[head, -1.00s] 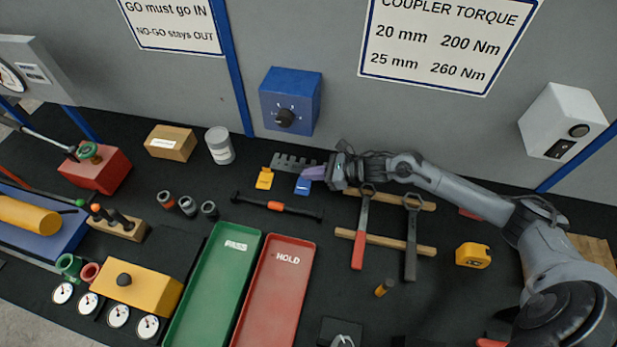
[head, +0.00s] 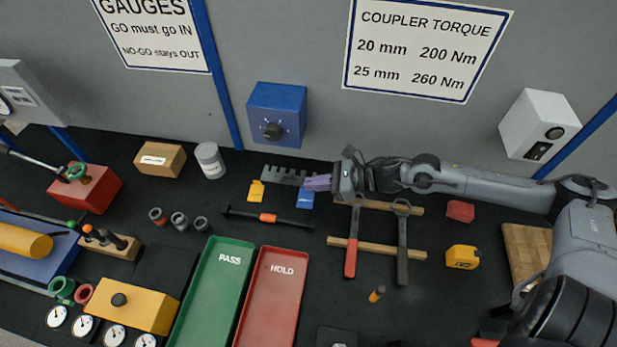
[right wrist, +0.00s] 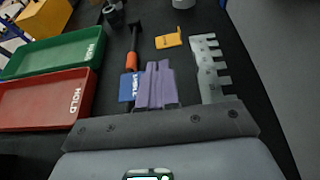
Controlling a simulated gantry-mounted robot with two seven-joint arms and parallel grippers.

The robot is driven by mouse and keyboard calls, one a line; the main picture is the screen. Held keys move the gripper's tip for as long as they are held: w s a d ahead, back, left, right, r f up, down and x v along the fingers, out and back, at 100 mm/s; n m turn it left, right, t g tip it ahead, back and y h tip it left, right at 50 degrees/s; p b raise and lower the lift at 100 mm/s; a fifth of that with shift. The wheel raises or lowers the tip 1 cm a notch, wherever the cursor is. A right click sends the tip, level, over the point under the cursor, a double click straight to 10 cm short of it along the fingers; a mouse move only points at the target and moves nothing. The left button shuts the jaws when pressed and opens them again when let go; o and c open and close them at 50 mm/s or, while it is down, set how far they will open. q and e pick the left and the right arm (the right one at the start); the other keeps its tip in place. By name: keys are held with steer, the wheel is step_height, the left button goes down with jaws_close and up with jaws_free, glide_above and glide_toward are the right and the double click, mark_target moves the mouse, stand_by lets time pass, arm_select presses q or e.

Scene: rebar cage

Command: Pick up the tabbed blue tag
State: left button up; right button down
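The blue tag (head: 305,198) lies flat on the black bench top, in front of a grey notched comb-like strip (head: 284,175). My right gripper (head: 318,183) is just above and behind the tag, its purple fingers pointing left. In the right wrist view the purple fingers (right wrist: 157,85) lie close together with no clear gap. The blue tag (right wrist: 130,87) shows to their left, its right side partly hidden by them. I cannot tell whether they touch it. A yellow tag (head: 256,190) lies to the left of the blue one. My left gripper is out of view.
A dark bar with an orange grip (head: 268,218) lies in front of the tags. Green (head: 226,258) and red (head: 277,270) trays stand nearer. Two hammers (head: 351,255) rest on wooden strips to the right. The grey wall with a blue dial box (head: 277,115) rises behind.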

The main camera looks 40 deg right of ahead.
steer(key=s+a+r+p, duration=0.1)
steer(key=s+r+p, duration=0.2)
steer(key=s+p, duration=0.1)
steer(key=shift+s+r, duration=0.2)
steer(key=shift+s, duration=0.3)
